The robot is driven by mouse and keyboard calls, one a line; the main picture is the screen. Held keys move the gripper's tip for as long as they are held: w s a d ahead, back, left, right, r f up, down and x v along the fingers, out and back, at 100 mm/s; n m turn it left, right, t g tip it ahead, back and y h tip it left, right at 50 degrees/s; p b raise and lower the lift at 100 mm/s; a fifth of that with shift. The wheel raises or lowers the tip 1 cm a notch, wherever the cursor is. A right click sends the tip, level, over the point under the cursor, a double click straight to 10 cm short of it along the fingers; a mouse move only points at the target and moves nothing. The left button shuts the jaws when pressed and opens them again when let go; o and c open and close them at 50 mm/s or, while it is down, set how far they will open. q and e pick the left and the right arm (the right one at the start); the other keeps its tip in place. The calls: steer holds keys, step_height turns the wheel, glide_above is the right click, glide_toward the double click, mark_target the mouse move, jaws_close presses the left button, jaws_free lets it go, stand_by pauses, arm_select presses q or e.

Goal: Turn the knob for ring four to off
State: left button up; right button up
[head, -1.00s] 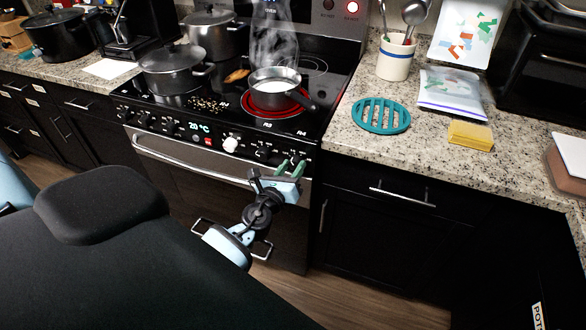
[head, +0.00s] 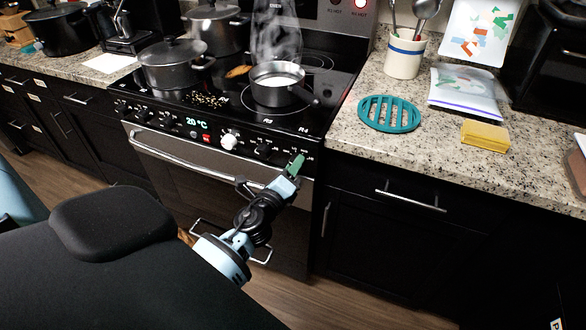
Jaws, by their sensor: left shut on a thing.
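The black stove's front panel carries a row of knobs; one knob (head: 229,141) is white and the rest are dark. My left gripper (head: 297,163), with green fingertips, is at the right end of this panel, below the label R4. It is shut on the knob there, which the fingers hide. The front right ring, under a saucepan (head: 277,89) of white liquid, shows no red glow. My right gripper is not in view.
Two pots (head: 174,68) stand on the left of the cooktop, and steam rises behind the saucepan. The saucepan's handle points right. The oven's bar handle (head: 190,160) runs below the panel. A teal trivet (head: 389,114) and yellow sponge (head: 485,135) lie on the right counter.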

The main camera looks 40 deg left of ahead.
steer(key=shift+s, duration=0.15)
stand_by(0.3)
arm_select(q)
steer(key=o, duration=1)
steer(key=b+v, duration=0.1)
steer(key=v, duration=0.6)
steer(key=shift+s, duration=0.35)
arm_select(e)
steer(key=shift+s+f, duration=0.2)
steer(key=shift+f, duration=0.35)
